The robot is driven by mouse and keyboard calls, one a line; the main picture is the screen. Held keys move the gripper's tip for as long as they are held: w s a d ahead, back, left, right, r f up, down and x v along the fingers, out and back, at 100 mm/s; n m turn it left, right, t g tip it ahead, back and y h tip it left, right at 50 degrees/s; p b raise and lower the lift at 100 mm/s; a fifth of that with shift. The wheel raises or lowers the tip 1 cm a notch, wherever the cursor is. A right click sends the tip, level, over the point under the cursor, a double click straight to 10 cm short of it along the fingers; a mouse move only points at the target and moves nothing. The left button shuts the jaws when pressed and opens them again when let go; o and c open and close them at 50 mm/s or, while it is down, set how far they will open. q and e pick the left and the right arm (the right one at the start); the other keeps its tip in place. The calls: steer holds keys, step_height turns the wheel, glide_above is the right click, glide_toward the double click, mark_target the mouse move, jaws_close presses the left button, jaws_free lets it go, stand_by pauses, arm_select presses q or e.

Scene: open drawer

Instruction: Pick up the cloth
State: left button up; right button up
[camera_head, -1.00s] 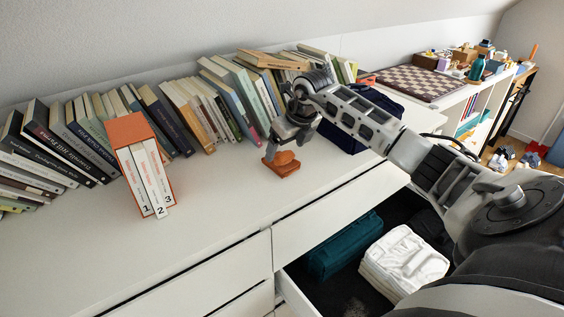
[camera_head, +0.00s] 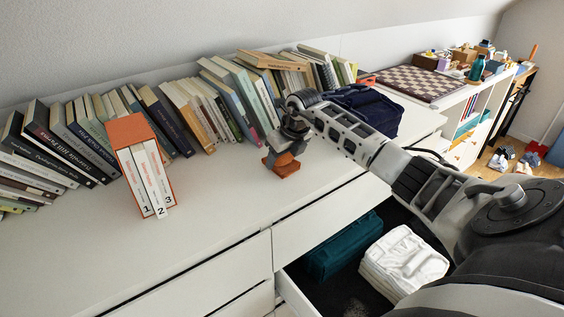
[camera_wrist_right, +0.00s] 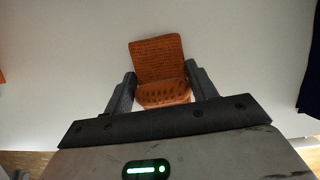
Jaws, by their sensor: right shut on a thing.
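The orange-brown cloth (camera_head: 285,167) is on the white dresser top, in front of the row of books. My right gripper (camera_head: 284,156) is directly above it, pointing down, and covers part of it. In the right wrist view the cloth (camera_wrist_right: 158,62) has a ribbed texture, and its near part is between the two dark fingers of my right gripper (camera_wrist_right: 162,90). The gripper is shut on it. The cloth's far part lies flat beyond the fingers. My left gripper is not in view.
An orange box with three white volumes (camera_head: 131,130) stands left on the dresser top (camera_head: 230,195). Leaning books (camera_head: 170,120) line the wall. Dark blue folded fabric (camera_head: 365,108) lies behind my arm. The open drawer holds teal (camera_head: 340,245) and white (camera_head: 405,260) folded fabric.

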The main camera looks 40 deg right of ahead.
steer(key=shift+r, duration=0.6)
steer(key=s+a+r+b, duration=0.1)
steer(key=s+a+r, duration=0.6)
steer(key=s+r, duration=0.4)
steer(key=shift+s+a+r+b, duration=0.35)
steer(key=shift+s+r+b, duration=0.05)
steer(key=shift+o, duration=0.3)
